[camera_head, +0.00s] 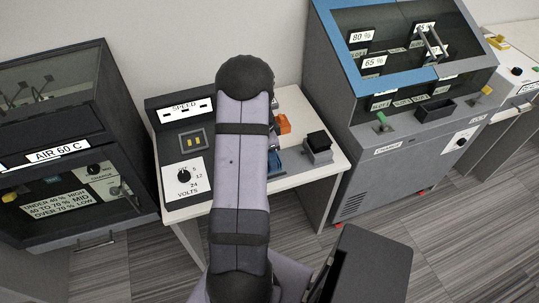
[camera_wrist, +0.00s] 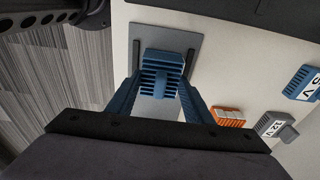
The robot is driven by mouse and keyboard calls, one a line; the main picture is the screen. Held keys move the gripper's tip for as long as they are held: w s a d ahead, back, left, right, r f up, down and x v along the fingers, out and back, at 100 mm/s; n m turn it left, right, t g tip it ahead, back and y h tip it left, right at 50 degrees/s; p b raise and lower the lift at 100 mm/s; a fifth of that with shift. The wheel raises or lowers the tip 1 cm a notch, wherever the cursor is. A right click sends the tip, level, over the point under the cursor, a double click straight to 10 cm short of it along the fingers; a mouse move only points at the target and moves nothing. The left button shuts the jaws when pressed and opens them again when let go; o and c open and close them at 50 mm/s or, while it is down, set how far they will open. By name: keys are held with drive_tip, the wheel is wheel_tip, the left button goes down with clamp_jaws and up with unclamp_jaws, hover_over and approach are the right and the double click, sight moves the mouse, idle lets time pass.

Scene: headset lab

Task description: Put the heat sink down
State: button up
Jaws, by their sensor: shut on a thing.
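The heat sink (camera_wrist: 161,66), a blue finned block, is between the two blue fingers of my gripper (camera_wrist: 160,86) in the wrist view. The gripper is shut on it. It is over a grey plate (camera_wrist: 182,42) with dark bars at its sides, on the pale table. I cannot tell whether it touches the plate.
In the wrist view an orange finned block (camera_wrist: 229,117), a grey "12 V" block (camera_wrist: 276,127) and a blue "5 V" block (camera_wrist: 302,82) lie to the right. In the head view a speed and volts panel (camera_head: 183,150) stands left, a charge cabinet (camera_head: 400,140) right.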

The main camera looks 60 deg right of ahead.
drive_tip(key=shift+f, duration=0.1)
drive_tip(key=o, duration=1.2)
drive_tip(key=r, duration=0.8)
drive_tip(key=w+a+r+b, duration=0.1)
drive_tip(key=r, duration=0.3)
drive_tip(key=shift+r, duration=0.1)
